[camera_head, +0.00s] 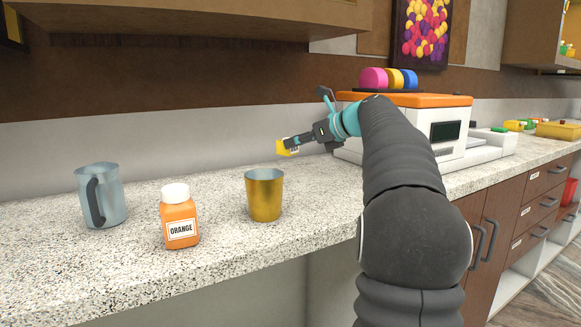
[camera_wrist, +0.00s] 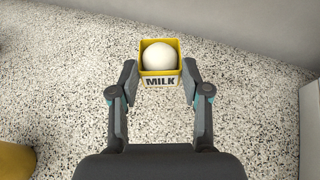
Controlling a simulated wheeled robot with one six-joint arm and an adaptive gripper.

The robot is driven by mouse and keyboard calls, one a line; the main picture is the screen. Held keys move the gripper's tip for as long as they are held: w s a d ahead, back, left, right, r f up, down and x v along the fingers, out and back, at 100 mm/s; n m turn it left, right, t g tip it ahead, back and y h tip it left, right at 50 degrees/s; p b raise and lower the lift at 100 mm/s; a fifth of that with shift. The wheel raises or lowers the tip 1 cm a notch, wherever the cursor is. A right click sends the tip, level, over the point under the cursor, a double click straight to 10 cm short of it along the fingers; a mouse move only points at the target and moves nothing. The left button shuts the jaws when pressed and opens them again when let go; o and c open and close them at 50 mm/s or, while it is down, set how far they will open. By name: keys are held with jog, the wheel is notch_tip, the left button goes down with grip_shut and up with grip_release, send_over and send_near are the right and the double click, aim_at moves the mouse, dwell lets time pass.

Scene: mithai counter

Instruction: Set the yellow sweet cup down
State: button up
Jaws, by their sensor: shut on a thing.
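The yellow sweet cup (camera_wrist: 145,73) is a small square cup with a white ball in it and a label reading MILK. My gripper (camera_wrist: 160,84) is shut on it, with one finger at each side in the wrist view. In the head view the cup (camera_head: 284,148) is at the tip of my gripper (camera_head: 292,143), and appears held above the speckled counter (camera_head: 330,200). The gap between cup and counter is hard to judge. The underside of the cup is hidden.
A gold tumbler (camera_head: 264,196), an orange bottle labelled ORANGE (camera_head: 178,215) and a grey jug (camera_head: 108,195) stand on the counter to the left. A white machine with an orange top (camera_head: 405,99) stands behind my arm. Counter around the cup is clear.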

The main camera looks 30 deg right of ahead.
jog(key=shift+s+a+f+b, duration=0.35)
jog(key=shift+a+f+b, duration=0.1)
jog(key=shift+f+b, duration=0.25)
jog(key=shift+s+a+f+b, duration=0.25)
jog(key=shift+s+a+b, duration=0.15)
jog(key=shift+b, duration=0.4)
jog(key=shift+s+a, duration=0.15)
jog(key=shift+a, duration=0.05)
notch_tip(320, 180, down, 4)
jog(key=b, duration=0.5)
jog(key=shift+r, duration=0.1)
jog(key=o, duration=1.1)
jog(key=shift+o, duration=0.2)
